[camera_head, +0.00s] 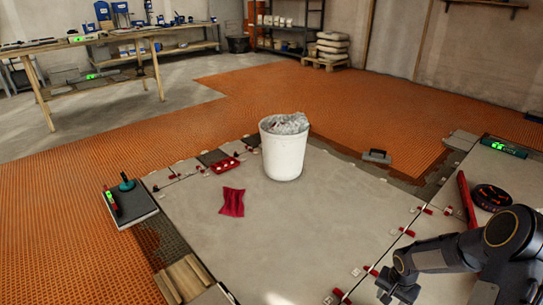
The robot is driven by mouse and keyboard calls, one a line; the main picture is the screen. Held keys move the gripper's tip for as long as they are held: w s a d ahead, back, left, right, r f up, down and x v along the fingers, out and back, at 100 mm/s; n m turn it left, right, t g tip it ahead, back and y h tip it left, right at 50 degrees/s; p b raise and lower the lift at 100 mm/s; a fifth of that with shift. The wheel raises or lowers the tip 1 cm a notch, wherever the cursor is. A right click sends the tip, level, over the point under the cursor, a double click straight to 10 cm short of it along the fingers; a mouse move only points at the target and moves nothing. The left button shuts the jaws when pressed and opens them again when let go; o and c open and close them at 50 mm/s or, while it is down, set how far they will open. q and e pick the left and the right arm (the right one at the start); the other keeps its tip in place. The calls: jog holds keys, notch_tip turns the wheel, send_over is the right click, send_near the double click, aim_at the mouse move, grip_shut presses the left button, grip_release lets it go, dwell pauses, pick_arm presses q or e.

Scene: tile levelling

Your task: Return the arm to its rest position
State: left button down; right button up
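My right arm comes in at the lower right. Its dark gripper (396,291) points down over the pale tiles near the bottom edge. The fingers are small and dark, so I cannot tell whether they are open or shut, and I see nothing clearly held. My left arm and gripper are not in view.
A white bucket (284,155) with crumpled grey material stands on the large tiles (300,218). Red clips (407,232) line the right seam. A red-handled tool (467,199) and black disc (491,197) lie beside my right arm.

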jog(key=s+a+r+n+t, duration=0.1)
jog(key=s+a+r, duration=0.25)
jog(key=r, duration=0.65)
jog(key=s+a+r+n+t, duration=0.15)
jog(key=s+r, duration=0.25)
jog(key=r, duration=0.7)
jog(key=s+a+r+n+t+y, duration=0.1)
jog(key=s+a+r+n+y, duration=0.1)
jog(key=s+a+r, duration=0.35)
jog(key=s+a+r+n+t+y, duration=0.2)
jog(key=s+a+n, duration=0.1)
jog(key=s+a, duration=0.5)
notch_tip(320, 180, up, 37)
jog(key=d+p, duration=0.1)
jog(key=p, duration=3.6)
jog(key=shift+s+d+r+g+p, duration=0.15)
jog(key=shift+s+d+g+p, duration=0.05)
jog(key=shift+s+g+p, duration=0.2)
